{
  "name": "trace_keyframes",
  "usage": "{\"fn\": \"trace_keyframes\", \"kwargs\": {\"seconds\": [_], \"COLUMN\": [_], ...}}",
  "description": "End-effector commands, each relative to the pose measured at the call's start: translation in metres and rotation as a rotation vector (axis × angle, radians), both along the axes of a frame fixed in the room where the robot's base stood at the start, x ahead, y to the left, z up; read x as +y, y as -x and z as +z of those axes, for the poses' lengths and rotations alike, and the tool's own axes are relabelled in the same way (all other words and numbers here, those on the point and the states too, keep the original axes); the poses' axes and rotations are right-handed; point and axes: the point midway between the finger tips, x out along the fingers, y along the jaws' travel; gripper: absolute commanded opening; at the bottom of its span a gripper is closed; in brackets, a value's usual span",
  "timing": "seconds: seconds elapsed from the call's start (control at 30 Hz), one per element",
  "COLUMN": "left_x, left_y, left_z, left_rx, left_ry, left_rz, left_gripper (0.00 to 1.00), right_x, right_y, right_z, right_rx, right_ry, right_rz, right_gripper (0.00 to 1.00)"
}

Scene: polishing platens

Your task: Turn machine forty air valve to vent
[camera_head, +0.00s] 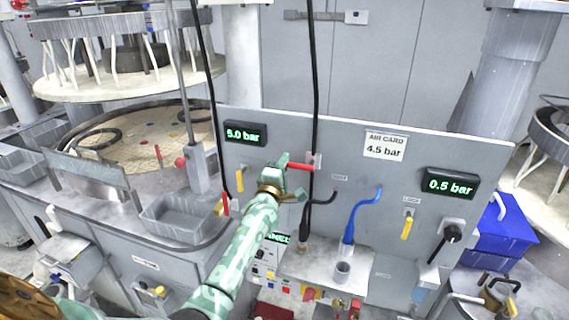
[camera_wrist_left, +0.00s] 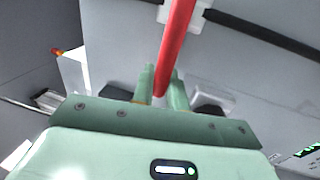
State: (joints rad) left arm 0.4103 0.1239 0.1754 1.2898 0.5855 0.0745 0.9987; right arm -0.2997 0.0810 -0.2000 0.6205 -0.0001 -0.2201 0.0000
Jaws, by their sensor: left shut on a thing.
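The air valve is a red lever (camera_head: 300,167) on the grey panel, with a pale mount at its right end. In the head view the lever lies about level, pointing left from the mount. My left gripper (camera_head: 284,166) is shut on its left end. In the left wrist view the red lever (camera_wrist_left: 178,40) runs down between the two green fingers (camera_wrist_left: 163,88) of that gripper. The left display (camera_head: 245,133) reads 5.0 bar, the right display (camera_head: 450,184) reads 0.5 bar, and the air card (camera_head: 385,146) reads 4.5 bar. My right gripper is out of view.
A black cable (camera_head: 314,70) hangs beside the lever's mount. Yellow levers (camera_head: 407,228) and a black rotary handle (camera_head: 446,238) are on the panel. A blue hose (camera_head: 350,225) and a grey cup (camera_head: 342,271) are below. A grey tray (camera_head: 180,217) stands at left.

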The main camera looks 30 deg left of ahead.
Motion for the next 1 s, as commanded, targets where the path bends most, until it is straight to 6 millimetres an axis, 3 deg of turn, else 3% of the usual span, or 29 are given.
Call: {"fn": "trace_keyframes", "kwargs": {"seconds": [0.3, 0.33, 0.4, 0.77, 0.87, 1.0], "left_x": [0.0, 0.0, 0.0, -0.002, -0.006, -0.013], "left_y": [0.0, 0.0, 0.0, 0.006, 0.021, 0.056], "left_z": [-0.002, -0.002, -0.002, -0.003, -0.006, -0.014], "left_rx": [0.002, 0.002, 0.002, 0.002, 0.002, 0.003], "left_ry": [0.005, 0.005, 0.004, 0.004, 0.004, 0.004], "left_rz": [0.0, 0.0, 0.0, -0.001, -0.001, 0.0], "left_gripper": [0.0, 0.2, 0.34, 0.34, 0.34, 0.34], "right_x": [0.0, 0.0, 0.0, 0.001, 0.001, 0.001], "right_y": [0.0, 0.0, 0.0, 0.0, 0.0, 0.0], "right_z": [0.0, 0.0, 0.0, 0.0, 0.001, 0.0], "right_rx": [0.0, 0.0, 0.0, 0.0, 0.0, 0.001], "right_ry": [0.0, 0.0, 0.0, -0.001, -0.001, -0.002], "right_rz": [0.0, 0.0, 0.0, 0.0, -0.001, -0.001], "right_gripper": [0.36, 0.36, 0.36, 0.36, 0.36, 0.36]}}
